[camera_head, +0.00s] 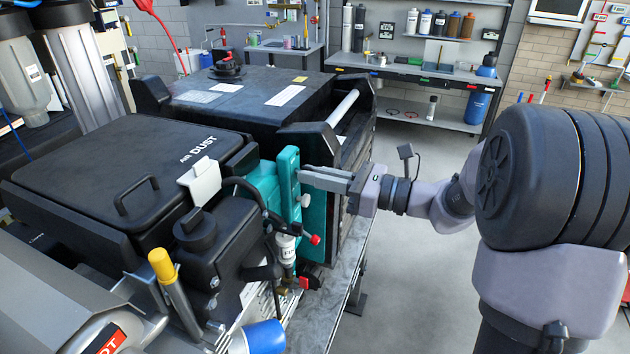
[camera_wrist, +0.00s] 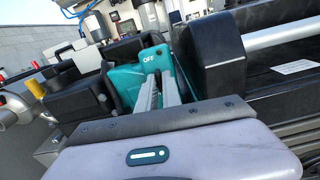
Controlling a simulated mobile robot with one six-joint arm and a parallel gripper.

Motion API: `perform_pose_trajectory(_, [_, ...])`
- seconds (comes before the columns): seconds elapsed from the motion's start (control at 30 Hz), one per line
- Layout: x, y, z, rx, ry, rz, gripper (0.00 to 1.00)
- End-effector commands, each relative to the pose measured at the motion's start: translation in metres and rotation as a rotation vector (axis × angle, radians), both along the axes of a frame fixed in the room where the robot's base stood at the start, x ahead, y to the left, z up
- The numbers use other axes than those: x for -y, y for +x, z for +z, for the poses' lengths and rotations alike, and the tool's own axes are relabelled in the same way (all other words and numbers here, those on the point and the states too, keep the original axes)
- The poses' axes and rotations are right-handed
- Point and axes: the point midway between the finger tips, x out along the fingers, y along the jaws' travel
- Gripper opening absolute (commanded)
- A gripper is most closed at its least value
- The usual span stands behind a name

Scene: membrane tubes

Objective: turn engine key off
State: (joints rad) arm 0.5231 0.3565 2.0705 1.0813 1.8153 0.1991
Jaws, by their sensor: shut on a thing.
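I cannot tell which way the key is turned.
Below the fingers, a red-knobbed valve (camera_head: 315,239) juts from the machine. A black roller housing (camera_wrist: 205,52) is close on the right in the wrist view. The floor (camera_head: 420,270) beside the machine is clear.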

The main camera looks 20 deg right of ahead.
Motion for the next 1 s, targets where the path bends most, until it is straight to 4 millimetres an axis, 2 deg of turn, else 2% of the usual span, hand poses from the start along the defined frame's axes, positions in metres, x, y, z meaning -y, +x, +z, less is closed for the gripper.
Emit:
perform_pose_trajectory(0.7, [-0.0001, -0.0003, -0.0013, 0.057, -0.045, 0.001, 0.0])
perform_pose_trajectory(0.73, [-0.0001, -0.0003, -0.0013, 0.057, -0.045, 0.001, 0.13])
perform_pose_trajectory(0.8, [-0.0001, -0.0003, -0.0012, 0.057, -0.045, 0.001, 0.27])
perform_pose_trajectory(1.0, [-0.0001, -0.0001, -0.0007, 0.058, -0.043, 0.001, 0.28])
